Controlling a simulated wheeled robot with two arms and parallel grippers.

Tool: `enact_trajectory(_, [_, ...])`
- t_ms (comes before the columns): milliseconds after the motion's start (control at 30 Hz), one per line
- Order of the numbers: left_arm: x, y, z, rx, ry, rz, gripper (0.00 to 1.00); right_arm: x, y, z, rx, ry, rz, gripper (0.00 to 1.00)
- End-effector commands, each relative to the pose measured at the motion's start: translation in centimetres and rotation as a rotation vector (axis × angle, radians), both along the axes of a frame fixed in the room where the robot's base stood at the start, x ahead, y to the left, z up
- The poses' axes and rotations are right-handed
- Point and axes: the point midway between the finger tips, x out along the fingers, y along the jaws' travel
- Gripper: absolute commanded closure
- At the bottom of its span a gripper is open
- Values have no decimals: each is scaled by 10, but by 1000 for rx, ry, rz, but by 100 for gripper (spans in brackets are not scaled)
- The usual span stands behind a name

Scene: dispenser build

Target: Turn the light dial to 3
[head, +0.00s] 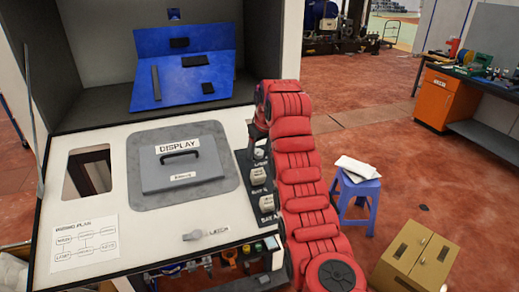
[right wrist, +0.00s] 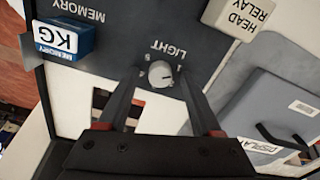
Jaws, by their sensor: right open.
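The light dial (right wrist: 161,73) is a small round grey-white knob on the dark panel (right wrist: 110,35), next to the upside-down word LIGHT. Small marks stand around it; its pointer setting is too small to read surely. My right gripper (right wrist: 157,82) is open, with one finger on each side of the dial in the right wrist view. Whether the fingers touch the dial or the panel, I cannot tell. In the head view my red right arm hides part of the panel, and I cannot make out the dial there. My left gripper is not in view.
A blue MEMORY block (right wrist: 65,40) and a white HEAD RELAY block (right wrist: 240,15) sit near the dial. The DISPLAY lid (head: 182,165) with its black handle and a LATCH knob (head: 193,235) are on the white top. A blue stool (head: 357,200) and box (head: 415,258) stand right.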

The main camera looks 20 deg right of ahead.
Motion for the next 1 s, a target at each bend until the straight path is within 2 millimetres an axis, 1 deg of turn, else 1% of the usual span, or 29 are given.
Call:
enact_trajectory(67, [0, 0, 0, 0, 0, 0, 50, 0, 0, 0, 0, 0, 0, 34])
enact_trajectory(100, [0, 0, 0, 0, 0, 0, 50, 0, 0, 0, 0, 0, 0, 37])
enact_trajectory(267, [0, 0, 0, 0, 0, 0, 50, 0, 0, 0, 0, 0, 0, 66])
enact_trajectory(400, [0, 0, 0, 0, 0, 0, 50, 0, 0, 0, 0, 0, 0, 91])
enact_trajectory(433, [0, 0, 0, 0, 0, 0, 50, 0, 0, 0, 0, 0, 0, 97])
enact_trajectory(467, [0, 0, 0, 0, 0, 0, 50, 0, 0, 0, 0, 0, 0, 100])
enact_trajectory(767, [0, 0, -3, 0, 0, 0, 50, 0, 0, -1, 5, 0, -11, 100])
enact_trajectory(867, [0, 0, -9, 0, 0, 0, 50, 0, 1, -2, 14, 0, -34, 100])
enact_trajectory(1000, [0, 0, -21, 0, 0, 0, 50, 0, 1, -5, 38, 3, -96, 100])
